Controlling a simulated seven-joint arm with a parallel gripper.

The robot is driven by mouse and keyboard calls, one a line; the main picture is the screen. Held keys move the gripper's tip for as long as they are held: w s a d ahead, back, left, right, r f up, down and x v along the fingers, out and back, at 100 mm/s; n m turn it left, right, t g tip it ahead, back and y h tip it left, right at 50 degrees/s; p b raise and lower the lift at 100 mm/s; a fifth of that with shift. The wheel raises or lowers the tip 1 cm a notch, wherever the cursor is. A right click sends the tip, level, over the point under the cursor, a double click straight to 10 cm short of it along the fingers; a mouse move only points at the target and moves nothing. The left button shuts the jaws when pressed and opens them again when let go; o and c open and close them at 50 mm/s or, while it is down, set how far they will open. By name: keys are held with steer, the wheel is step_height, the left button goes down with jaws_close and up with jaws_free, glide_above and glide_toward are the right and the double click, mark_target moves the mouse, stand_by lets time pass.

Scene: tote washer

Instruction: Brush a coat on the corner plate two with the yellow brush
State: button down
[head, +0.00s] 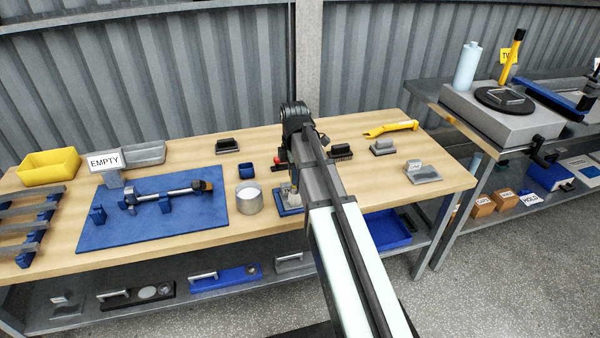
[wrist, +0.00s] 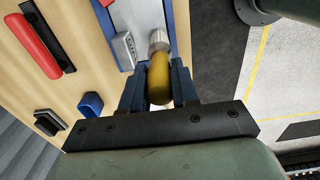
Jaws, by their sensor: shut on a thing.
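My gripper (wrist: 160,92) is shut around the ochre-yellow handle of a brush (wrist: 159,76). The brush has a pale metal ferrule; its bristles do not show clearly. Its far end is over or in a blue-rimmed tray (wrist: 178,22), and I cannot tell whether it touches. In the head view my arm hides most of the gripper and brush; the tray's edge (head: 284,212) shows beside the arm. I cannot tell whether that piece is corner plate two.
A metal can (head: 249,199), a blue cup (head: 246,171) and a blue mat (head: 110,236) with a fixture lie left of my arm. Dark blocks and a yellow tool (head: 390,128) lie beyond it. A pale bottle (head: 467,66) and an upright yellow-and-black tool (head: 513,54) stand by the turntable.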

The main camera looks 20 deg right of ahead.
steer(key=shift+a, duration=0.85)
